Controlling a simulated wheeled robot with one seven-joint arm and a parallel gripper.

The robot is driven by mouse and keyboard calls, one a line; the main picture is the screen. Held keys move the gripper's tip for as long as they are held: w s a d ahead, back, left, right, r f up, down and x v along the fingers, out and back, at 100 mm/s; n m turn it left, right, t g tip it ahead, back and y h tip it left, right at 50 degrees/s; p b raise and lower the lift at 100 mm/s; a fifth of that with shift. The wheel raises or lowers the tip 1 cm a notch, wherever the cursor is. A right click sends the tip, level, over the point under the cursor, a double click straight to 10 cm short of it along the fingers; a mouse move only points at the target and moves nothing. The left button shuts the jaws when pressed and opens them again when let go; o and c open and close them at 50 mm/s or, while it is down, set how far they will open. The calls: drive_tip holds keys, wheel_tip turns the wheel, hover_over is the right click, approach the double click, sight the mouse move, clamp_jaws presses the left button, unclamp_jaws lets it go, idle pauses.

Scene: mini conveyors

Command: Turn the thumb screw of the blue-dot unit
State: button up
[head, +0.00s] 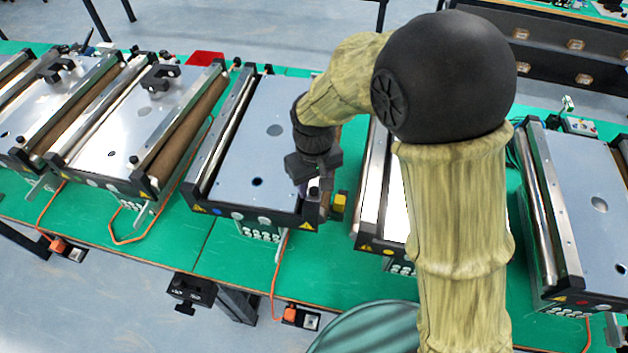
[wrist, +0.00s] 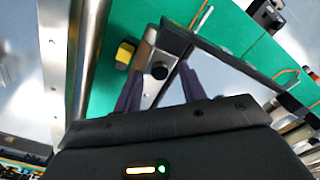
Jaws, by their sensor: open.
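The unit at my gripper (head: 314,184) is a conveyor with a grey plate (head: 255,135) and a black front edge. Small pale and bluish dots (head: 264,221) sit on that edge; their exact colours are hard to tell. My gripper is at its front right corner, pointing down. The knob is hidden in the head view.
A yellow block (head: 340,202) sits just right of the gripper; it also shows in the wrist view (wrist: 125,54). Similar conveyors stand left (head: 140,110) and right (head: 590,210) on the green table (head: 150,232). My arm covers much of another conveyor. Orange cables (head: 283,262) run over the front edge.

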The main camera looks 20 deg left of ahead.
drive_tip(key=shift+f, duration=0.15)
clamp_jaws()
drive_tip(key=shift+m, duration=1.6)
unclamp_jaws()
